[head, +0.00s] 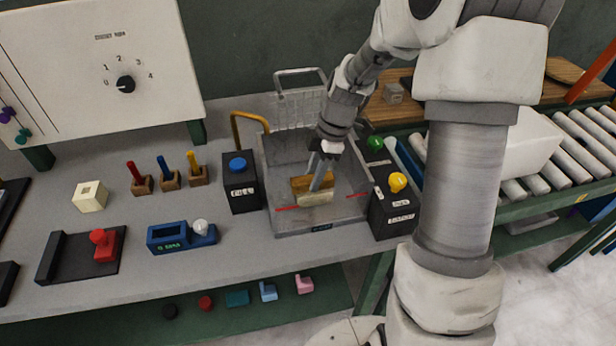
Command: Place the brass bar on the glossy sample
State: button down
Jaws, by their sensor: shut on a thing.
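The brass bar (301,184) is a yellow-brown block inside the clear-walled press in the middle of the bench. My gripper (319,187) reaches down into the press from above, and its grey fingers are shut on the bar. A pale cream block (316,199), which may be the glossy sample, shows low at the front of the bar. I cannot tell whether the bar rests on it or hangs just above it. The fingers cover part of both.
The press (280,226) has a tray floor with red marks and a raised mesh guard (298,112) behind. A box with a blue button (240,184) stands left, and boxes with yellow (398,182) and green (375,142) buttons stand right. A roller conveyor (560,150) lies far right.

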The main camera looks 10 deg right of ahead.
aim_at(328, 176)
jog(key=shift+d, duration=0.1)
jog(key=shift+f, duration=0.1)
jog(key=c, duration=0.5)
grip_release()
jog(key=p+v, duration=0.1)
jog(key=v, duration=1.1)
jog(key=shift+r, duration=0.25)
